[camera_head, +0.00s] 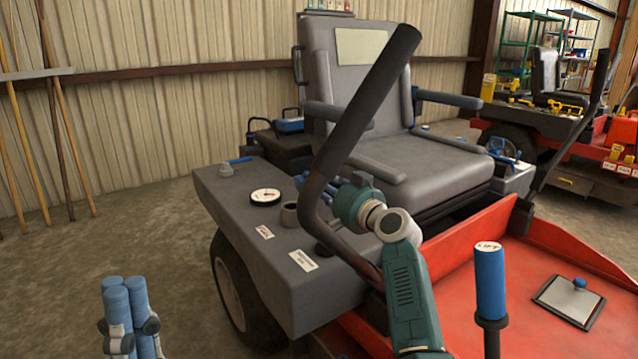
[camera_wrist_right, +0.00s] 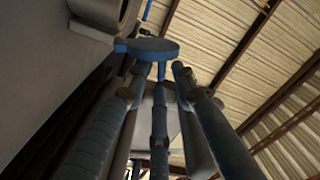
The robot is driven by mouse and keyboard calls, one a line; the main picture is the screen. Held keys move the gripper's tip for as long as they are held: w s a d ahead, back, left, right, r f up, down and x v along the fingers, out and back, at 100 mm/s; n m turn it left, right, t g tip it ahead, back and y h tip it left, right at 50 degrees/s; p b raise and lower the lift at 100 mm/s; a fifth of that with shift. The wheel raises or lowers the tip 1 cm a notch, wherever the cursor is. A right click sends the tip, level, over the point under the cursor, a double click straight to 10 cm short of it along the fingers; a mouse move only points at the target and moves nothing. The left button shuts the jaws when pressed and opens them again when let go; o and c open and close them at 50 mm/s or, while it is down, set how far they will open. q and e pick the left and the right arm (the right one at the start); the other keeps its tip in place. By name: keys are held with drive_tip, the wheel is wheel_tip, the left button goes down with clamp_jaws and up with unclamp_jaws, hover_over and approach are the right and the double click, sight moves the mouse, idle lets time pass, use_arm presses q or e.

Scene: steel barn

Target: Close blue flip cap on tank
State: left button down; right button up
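The dark filler neck (camera_head: 290,214) stands on the grey tank (camera_head: 262,278). The blue flip cap (camera_head: 299,181) shows just behind it, tilted open. In the right wrist view the cap is a blue disc (camera_wrist_right: 147,48) beside the neck's pale ring (camera_wrist_right: 131,12). My right gripper (camera_wrist_right: 159,72) has its blue-padded fingertips close to the cap; contact is unclear.
A bent black lever (camera_head: 350,120) rises beside the filler neck, in front of my right wrist. A gauge (camera_head: 265,196) and labels sit on the tank top. The grey seat (camera_head: 365,90) stands behind. A blue-gripped stick (camera_head: 490,283) rises at the right.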

sight(303, 185)
clamp_jaws()
drive_tip(key=shift+s+a+f+n, duration=0.1)
drive_tip(key=shift+s+a+n, duration=0.05)
drive_tip(key=shift+n, duration=0.15)
idle(0.5)
drive_tip(key=shift+s+a+f+n+b, duration=0.1)
drive_tip(key=shift+s+a+n+b, duration=0.25)
drive_tip(key=shift+n, duration=0.7)
drive_tip(key=shift+s+a+r+n+b, duration=0.15)
drive_tip(key=shift+s+a+n, duration=0.3)
drive_tip(key=shift+n, duration=0.65)
drive_tip(key=shift+s+a+f+n+b, duration=0.2)
drive_tip(key=shift+a+n, duration=0.35)
drive_tip(key=shift+n, duration=0.5)
